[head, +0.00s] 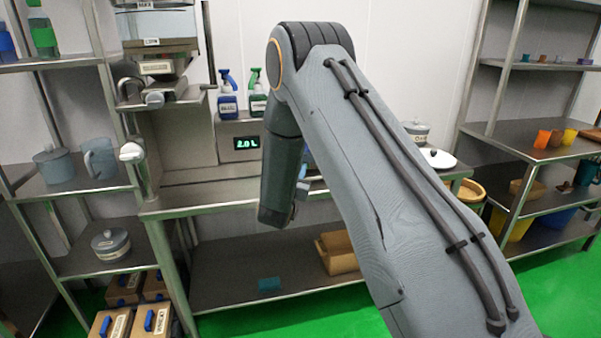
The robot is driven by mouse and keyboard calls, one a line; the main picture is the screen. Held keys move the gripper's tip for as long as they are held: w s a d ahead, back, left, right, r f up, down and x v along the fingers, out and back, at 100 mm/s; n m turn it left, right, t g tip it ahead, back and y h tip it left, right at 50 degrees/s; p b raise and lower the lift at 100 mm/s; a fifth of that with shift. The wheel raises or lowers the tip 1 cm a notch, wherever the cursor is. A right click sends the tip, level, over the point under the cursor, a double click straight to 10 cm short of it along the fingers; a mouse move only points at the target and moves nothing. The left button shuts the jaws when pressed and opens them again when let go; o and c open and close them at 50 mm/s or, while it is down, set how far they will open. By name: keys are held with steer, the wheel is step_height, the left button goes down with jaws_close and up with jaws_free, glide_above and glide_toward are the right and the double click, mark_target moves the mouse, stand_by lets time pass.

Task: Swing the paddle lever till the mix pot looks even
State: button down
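My arm fills the middle of the view and its forearm hangs down in front of the steel bench (180,196). My gripper is hidden behind or beyond the arm, so its fingers do not show. I cannot make out a paddle lever or a mix pot for certain. Small bluish parts (316,186) show just right of the forearm, mostly covered by it; I cannot tell what they belong to. The inside of any pot on the bench is not visible.
A clear tank (158,25) with a tap stands at upper left. A scale box (238,140) reads 2.0 L; blue and green spray bottles (227,104) (257,104) stand on it. A white round lid (438,158) lies right of my arm. Shelf racks flank the bench.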

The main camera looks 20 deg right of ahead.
steer(key=shift+w+a+r, duration=0.1)
steer(key=shift+w+a, duration=0.05)
steer(key=shift+a, duration=0.05)
steer(key=c, duration=1.4)
jaws_free()
steer(key=shift+o, duration=0.2)
steer(key=b+v, duration=0.1)
steer(key=v, duration=0.7)
steer(key=shift+b, duration=0.3)
steer(key=shift+d, duration=0.1)
